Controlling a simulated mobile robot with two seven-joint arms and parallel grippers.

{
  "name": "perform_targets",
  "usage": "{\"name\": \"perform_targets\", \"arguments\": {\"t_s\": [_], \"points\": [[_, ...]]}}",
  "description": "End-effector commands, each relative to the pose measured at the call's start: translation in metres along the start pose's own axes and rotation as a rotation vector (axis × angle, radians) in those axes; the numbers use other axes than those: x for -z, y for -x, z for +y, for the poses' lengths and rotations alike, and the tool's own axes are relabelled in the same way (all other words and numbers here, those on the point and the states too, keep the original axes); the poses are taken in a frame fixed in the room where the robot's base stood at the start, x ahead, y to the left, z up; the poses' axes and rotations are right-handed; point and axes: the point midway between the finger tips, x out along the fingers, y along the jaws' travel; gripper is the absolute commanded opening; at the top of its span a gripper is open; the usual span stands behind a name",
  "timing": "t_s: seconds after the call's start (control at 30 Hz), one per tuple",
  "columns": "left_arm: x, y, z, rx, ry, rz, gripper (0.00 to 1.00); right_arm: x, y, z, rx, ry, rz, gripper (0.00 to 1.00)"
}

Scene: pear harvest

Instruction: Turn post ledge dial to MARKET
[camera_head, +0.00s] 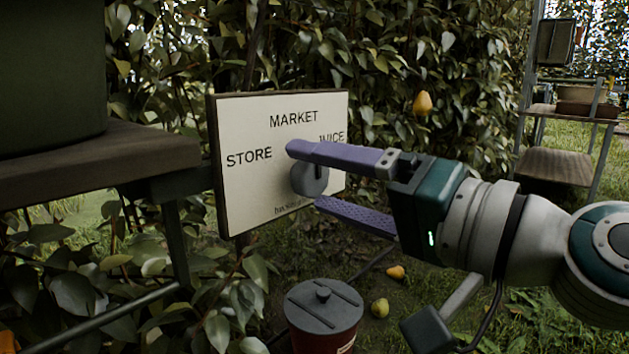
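A cream sign board (245,195) with a dark frame stands left of centre. It reads STORE at left, MARKET at top and JUICE at right, with JUICE partly covered by my upper finger. A grey round dial (309,181) sits on the board below MARKET. Its top is hidden by the finger, and I cannot tell where it points. My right gripper (304,176) comes in from the right with its purple fingers apart, one above and one below the dial. Whether they touch it is unclear. My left gripper is not in view.
A wooden ledge (100,160) with a dark green container (50,65) is at left. A lidded reddish bucket (322,315) stands below the board. Pears (396,272) lie on the grass, and one pear (422,103) hangs in the hedge. A shelf rack (560,165) stands at far right.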

Motion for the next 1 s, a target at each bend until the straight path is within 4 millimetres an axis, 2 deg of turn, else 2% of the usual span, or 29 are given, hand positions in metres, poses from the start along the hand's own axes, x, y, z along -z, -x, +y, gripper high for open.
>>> {"name": "perform_targets", "arguments": {"t_s": [0.27, 0.37, 0.7, 0.83, 1.0], "points": [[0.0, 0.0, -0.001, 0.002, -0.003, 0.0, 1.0, 0.0, 0.003, 0.001, -0.002, 0.0, 0.0, 0.82], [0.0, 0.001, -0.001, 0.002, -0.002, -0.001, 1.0, 0.0, 0.014, 0.001, -0.004, 0.001, -0.001, 0.82], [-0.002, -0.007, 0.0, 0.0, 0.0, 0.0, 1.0, -0.002, 0.081, 0.003, -0.003, 0.0, -0.003, 0.82], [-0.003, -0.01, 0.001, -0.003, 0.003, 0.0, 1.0, -0.001, 0.094, 0.002, -0.003, 0.001, -0.001, 0.82], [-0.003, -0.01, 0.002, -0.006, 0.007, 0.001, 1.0, 0.0, 0.1, 0.0, 0.0, 0.0, -0.001, 0.82]]}}
